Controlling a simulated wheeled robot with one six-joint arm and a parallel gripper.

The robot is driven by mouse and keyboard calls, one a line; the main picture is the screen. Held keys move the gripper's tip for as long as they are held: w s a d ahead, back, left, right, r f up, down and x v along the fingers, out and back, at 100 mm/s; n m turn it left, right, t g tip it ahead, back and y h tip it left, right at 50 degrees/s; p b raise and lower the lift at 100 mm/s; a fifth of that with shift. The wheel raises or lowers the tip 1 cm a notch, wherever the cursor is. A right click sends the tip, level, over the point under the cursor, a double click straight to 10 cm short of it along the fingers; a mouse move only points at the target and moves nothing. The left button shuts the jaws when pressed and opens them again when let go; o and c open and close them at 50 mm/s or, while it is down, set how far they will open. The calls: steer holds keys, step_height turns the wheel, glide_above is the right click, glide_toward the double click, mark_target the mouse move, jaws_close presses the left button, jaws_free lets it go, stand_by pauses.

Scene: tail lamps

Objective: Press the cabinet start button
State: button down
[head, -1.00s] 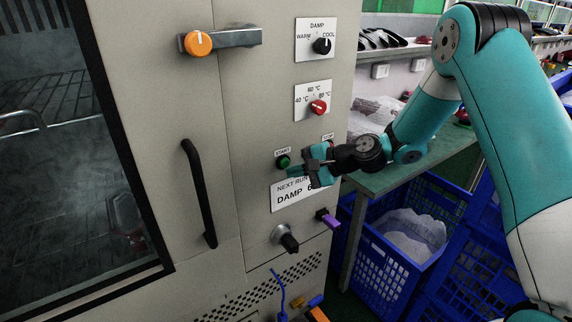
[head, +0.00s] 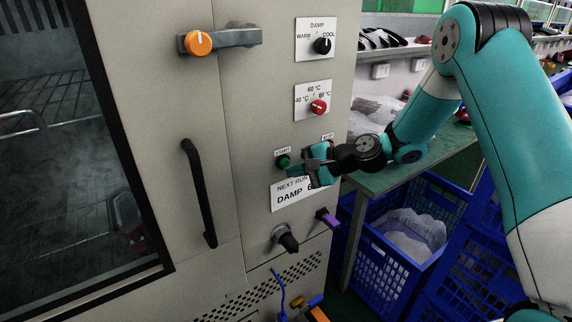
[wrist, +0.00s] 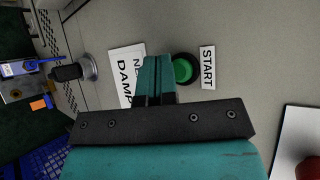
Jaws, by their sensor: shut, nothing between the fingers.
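The green start button (head: 283,161) is on the grey cabinet's front panel, under a START label (head: 283,151). In the wrist view the green button (wrist: 183,70) sits in a dark ring just right of my fingertips, beside its START label (wrist: 208,67). My gripper (head: 292,171) is shut and empty, its fingertips close to the panel just below the button. In the wrist view the shut fingers (wrist: 155,62) overlap the ring's left edge. I cannot tell whether they touch the button. A STOP label (head: 327,137) shows above my gripper; its button is hidden.
The NEXT RUN DAMP card (head: 288,196) is partly behind my gripper. A black-and-silver knob (head: 286,238) and a purple key-like piece (head: 327,218) stick out below. A temperature knob (head: 318,106) is above. A green-topped table (head: 400,172) and blue crates (head: 385,262) stand to the right.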

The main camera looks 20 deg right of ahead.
steer(key=shift+w, duration=0.1)
stand_by(0.6)
steer(key=shift+w+a, duration=0.15)
steer(key=shift+w, duration=0.15)
steer(key=shift+w+a, duration=0.1)
steer(key=shift+w, duration=0.35)
stand_by(0.6)
stand_by(0.4)
steer(key=shift+s+d, duration=0.25)
steer(key=shift+s, duration=0.6)
steer(key=s, duration=0.1)
steer(key=s+d, duration=0.1)
steer(key=s, duration=0.2)
steer(key=shift+s+d, duration=0.3)
steer(key=shift+s, duration=0.1)
